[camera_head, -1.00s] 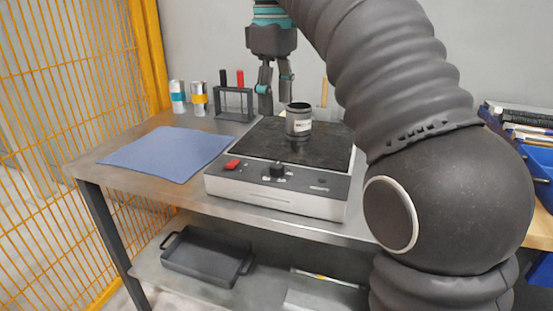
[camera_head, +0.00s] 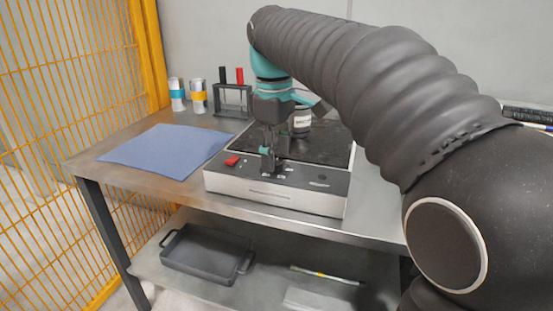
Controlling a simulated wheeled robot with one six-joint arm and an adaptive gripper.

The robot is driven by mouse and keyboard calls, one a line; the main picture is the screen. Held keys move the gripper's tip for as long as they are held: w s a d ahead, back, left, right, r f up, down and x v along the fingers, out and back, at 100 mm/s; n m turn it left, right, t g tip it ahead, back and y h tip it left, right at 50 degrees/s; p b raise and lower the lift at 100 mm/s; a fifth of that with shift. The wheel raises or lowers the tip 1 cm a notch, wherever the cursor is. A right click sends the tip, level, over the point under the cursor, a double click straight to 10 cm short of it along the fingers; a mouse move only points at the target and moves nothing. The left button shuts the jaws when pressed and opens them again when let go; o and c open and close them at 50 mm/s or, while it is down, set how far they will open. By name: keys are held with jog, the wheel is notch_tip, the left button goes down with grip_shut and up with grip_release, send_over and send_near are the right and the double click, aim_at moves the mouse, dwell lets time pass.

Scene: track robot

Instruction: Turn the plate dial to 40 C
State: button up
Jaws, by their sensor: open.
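The hot plate (camera_head: 222,181) stands on the metal bench, with a dark top and a pale front. A red switch (camera_head: 232,161) is at the left of its sloped front panel. The dark dial (camera_head: 279,168) is near the panel's middle and is mostly hidden by my gripper. My gripper (camera_head: 272,168) points down over the panel, its fingers open at the dial. I cannot tell whether they touch it. A dark container with a white label (camera_head: 302,121) stands on the plate's top, partly behind my arm. The dial's setting is too small to read.
A blue mat (camera_head: 165,151) lies on the bench at left. Two banded cans (camera_head: 198,96) and a rack (camera_head: 232,100) with red and black handles stand behind. A dark tray (camera_head: 206,257) is on the lower shelf. A yellow mesh fence (camera_head: 70,120) bounds the left.

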jog(key=shift+f, duration=0.7)
grip_shut()
jog(key=shift+m, duration=0.3)
jog(key=m, duration=0.2)
jog(key=shift+m+p, duration=0.3)
jog(key=shift+p, duration=0.1)
jog(key=m, duration=0.3)
jog(key=shift+m, duration=0.3)
jog(key=m, duration=0.7)
jog(key=shift+a+g, duration=0.15)
jog(key=shift+g, duration=0.25)
